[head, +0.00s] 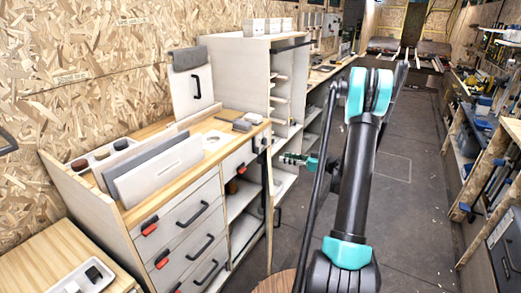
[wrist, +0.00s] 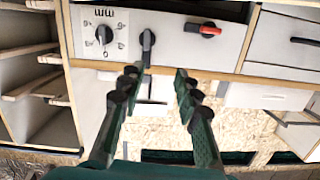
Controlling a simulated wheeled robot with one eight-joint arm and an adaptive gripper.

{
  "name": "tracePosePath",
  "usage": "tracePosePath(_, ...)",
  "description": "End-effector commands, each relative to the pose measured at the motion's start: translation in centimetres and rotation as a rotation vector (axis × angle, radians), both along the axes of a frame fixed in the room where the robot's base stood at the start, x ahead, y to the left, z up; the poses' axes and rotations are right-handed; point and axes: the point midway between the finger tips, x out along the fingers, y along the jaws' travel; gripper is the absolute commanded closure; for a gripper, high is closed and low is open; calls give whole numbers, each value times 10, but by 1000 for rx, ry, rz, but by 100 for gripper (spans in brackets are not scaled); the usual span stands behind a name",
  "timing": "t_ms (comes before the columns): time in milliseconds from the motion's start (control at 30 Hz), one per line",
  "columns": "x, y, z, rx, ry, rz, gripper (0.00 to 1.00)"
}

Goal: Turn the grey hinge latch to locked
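The grey hinge latch (wrist: 147,45) shows in the wrist view as a dark grey lever on a white panel, lying along the picture's vertical. My gripper (wrist: 157,72) is open, its two dark fingers apart and nothing between them. The latch's lower end is close to the left fingertip; I cannot tell whether they touch. In the head view my gripper (head: 296,160) is to the right of the workbench cabinet, partly hidden by my arm. The latch is too small to make out surely there.
A dial knob (wrist: 103,35) with markings is left of the latch, and a red-handled latch (wrist: 209,30) is right of it. The cabinet has drawers (head: 185,215) with black handles. Open shelves (head: 243,195) lie beside them. The aisle floor (head: 398,190) is clear.

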Motion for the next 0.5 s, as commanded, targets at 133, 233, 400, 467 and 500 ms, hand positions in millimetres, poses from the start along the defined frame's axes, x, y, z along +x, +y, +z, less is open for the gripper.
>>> tracePosePath(133, 9, -20, -8, 32, -113, -7, 67)
tracePosePath(233, 12, -26, -10, 41, -152, -11, 67)
tracePosePath(400, 17, -21, -10, 44, -168, -10, 67)
tracePosePath(467, 21, -14, -10, 45, -167, -10, 67)
tracePosePath(500, 25, -9, -10, 44, -166, -9, 67)
